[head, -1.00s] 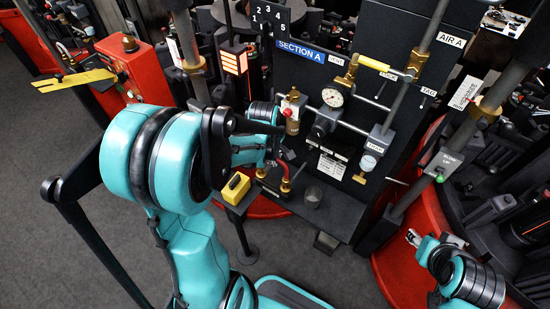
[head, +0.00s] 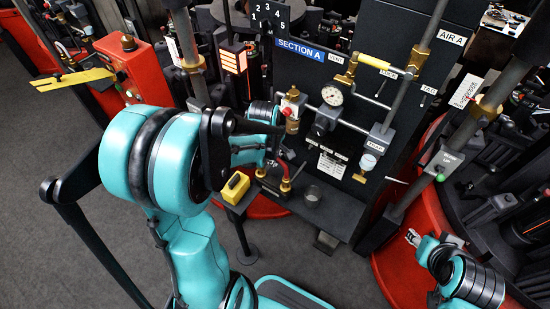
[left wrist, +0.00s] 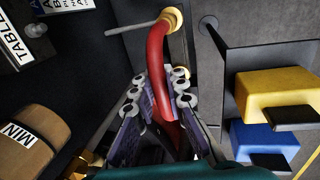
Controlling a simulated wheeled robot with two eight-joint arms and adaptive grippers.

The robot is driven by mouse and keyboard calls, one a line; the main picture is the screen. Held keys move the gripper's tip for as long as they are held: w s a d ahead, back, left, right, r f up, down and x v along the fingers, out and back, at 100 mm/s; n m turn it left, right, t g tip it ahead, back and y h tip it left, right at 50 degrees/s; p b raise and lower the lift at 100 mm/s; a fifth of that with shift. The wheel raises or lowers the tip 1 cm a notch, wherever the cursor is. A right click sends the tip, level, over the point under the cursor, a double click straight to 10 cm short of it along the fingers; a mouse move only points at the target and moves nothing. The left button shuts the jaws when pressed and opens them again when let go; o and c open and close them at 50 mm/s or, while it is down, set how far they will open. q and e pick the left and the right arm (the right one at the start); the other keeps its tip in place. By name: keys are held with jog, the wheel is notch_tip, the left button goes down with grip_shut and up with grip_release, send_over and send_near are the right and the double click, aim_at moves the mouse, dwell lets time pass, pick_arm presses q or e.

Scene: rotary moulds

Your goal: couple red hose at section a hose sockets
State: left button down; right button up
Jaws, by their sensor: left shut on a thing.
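The red hose (head: 286,170) is at the lower front of the Section A panel (head: 330,135), and its lower end meets a brass fitting (head: 286,186). In the left wrist view the red hose (left wrist: 156,62) curves from a brass fitting (left wrist: 171,19) at the top down between my fingers. My left gripper (left wrist: 164,95) is shut on the hose; in the head view my own arm largely hides the grip. My right gripper (head: 412,238) is at the lower right, away from the panel, and too small to judge.
A yellow block (head: 236,185) stands left of the fittings; the wrist view also shows a blue block (left wrist: 262,140) beside it. A clear cup (head: 312,195) is on the ledge. A pressure gauge (head: 332,95) and pipes are above. Floor in front is clear.

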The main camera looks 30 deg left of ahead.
pick_arm(q)
jog(key=shift+f, duration=0.2)
dwell(0.4)
jog(key=shift+s+b+x, duration=0.15)
jog(key=shift+b+x, duration=0.55)
jog(key=shift+b, duration=0.05)
jog(key=shift+s+b+x, duration=0.15)
jog(key=shift+b+x, duration=0.55)
jog(key=c, duration=1.5)
grip_release()
jog(key=shift+o, duration=0.2)
jog(key=v, duration=1.2)
jog(key=shift+d, duration=0.1)
